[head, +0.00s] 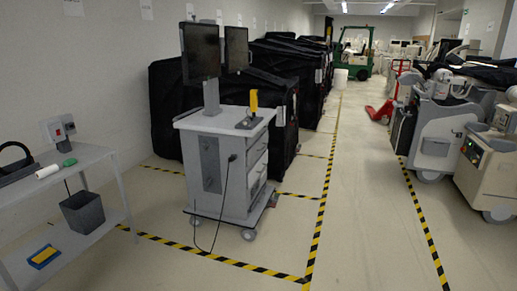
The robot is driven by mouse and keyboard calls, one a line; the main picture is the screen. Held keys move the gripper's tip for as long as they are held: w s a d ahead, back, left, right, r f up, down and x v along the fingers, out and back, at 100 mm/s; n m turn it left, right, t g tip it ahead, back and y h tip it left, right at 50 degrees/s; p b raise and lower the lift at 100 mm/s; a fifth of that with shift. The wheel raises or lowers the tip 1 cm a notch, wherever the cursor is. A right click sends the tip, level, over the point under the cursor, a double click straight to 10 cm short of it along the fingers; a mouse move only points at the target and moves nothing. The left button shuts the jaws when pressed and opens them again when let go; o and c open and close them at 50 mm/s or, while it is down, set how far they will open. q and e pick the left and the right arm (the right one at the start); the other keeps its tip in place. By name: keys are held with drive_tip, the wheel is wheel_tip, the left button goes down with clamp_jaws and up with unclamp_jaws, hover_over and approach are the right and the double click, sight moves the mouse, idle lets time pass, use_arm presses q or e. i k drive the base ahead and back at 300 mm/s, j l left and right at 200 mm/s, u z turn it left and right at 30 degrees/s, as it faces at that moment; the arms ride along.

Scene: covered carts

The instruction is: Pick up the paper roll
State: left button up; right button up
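A small white cylinder that looks like the paper roll (47,171) lies on its side on the top of the grey table (92,155) at the left. A green object (70,162) lies just right of it. A black item (17,165) sits to its left, near the picture's edge. Neither of my grippers shows in the head view.
A grey bin (83,212) and a blue-yellow item (43,257) are on the table's lower shelf. A grey cart (208,160) with monitors stands mid-left. Machines (433,125) stand at the right. The striped floor between is clear; a red pallet jack (381,111) is farther back.

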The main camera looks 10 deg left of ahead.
sight(44, 172)
drive_tip(key=i+j+u, duration=0.15)
drive_tip(key=i+u, duration=0.35)
drive_tip(key=i+l+u, duration=0.1)
drive_tip(key=i+u, duration=0.35)
drive_tip(key=i+l+u, duration=0.25)
drive_tip(key=i+u, duration=0.25)
drive_tip(key=i+j+u, duration=0.2)
drive_tip(key=i+u, duration=0.65)
drive_tip(key=i, duration=0.25)
drive_tip(key=i+l+u, duration=0.2)
drive_tip(key=i+u, duration=0.25)
drive_tip(key=i+l+u, duration=0.45)
drive_tip(key=i, duration=0.15)
drive_tip(key=i+l+u, duration=0.7)
drive_tip(key=l, duration=0.35)
drive_tip(key=i, duration=0.05)
